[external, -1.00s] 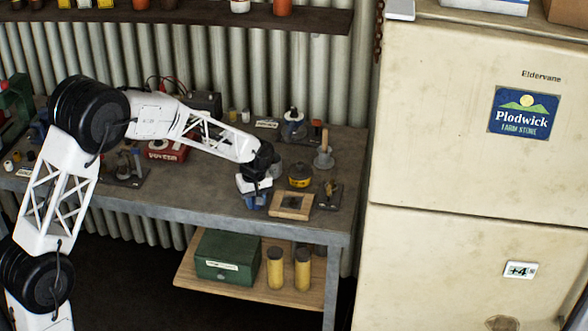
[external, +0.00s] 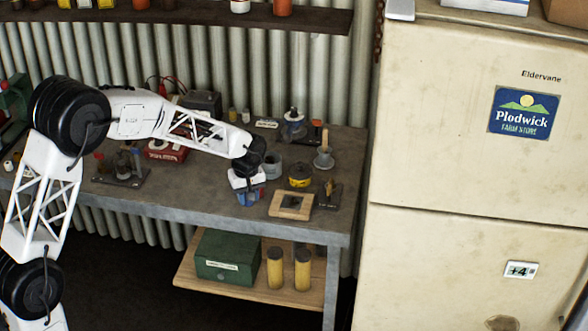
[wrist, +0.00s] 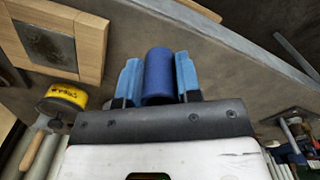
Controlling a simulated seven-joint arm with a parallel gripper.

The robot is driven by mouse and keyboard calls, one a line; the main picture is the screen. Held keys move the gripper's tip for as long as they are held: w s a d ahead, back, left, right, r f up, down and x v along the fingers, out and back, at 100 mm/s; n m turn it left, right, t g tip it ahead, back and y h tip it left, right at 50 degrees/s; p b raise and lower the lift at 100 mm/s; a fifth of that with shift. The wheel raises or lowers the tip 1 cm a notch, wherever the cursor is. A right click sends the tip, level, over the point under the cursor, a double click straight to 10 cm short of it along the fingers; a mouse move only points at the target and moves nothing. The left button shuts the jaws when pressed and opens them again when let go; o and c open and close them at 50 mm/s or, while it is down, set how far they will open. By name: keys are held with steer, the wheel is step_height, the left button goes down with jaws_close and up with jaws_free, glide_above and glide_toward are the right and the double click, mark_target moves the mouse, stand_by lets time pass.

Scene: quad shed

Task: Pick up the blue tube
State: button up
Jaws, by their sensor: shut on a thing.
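The blue tube (wrist: 158,76) is a dark blue cylinder between the two light blue fingers of my gripper (wrist: 159,84) in the wrist view. The fingers are shut on it, one on each side. In the external view my gripper (external: 248,198) is over the front part of the workbench, left of a wooden frame. There the tube is mostly hidden by the fingers, and I cannot tell how far it is above the bench.
The wooden frame (external: 291,205) lies close to the right of my gripper. A yellow tin (external: 299,176) and a grey cup (external: 272,170) stand behind. A red box (external: 165,150) is farther left. The bench front left of my gripper is mostly clear.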

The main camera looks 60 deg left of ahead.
steer(key=s+d+r, duration=0.1)
steer(key=s+d, duration=0.3)
steer(key=s, duration=0.8)
steer(key=shift+d, duration=0.3)
steer(key=shift+r, duration=0.1)
steer(key=w+r, duration=0.1)
steer(key=w, duration=0.6)
steer(key=w+r, duration=0.1)
steer(key=w, duration=0.6)
steer(key=w+a+r, duration=0.1)
steer(key=w+r, duration=0.1)
steer(key=w, duration=0.5)
steer(key=shift+w+a, duration=0.1)
steer(key=shift+w, duration=0.2)
steer(key=r, duration=0.1)
glide_above(332, 179)
steer(key=shift+w+a, duration=0.15)
steer(key=shift+f, duration=0.1)
steer(key=shift+f, duration=1.8)
steer(key=shift+f, duration=0.5)
stand_by(0.6)
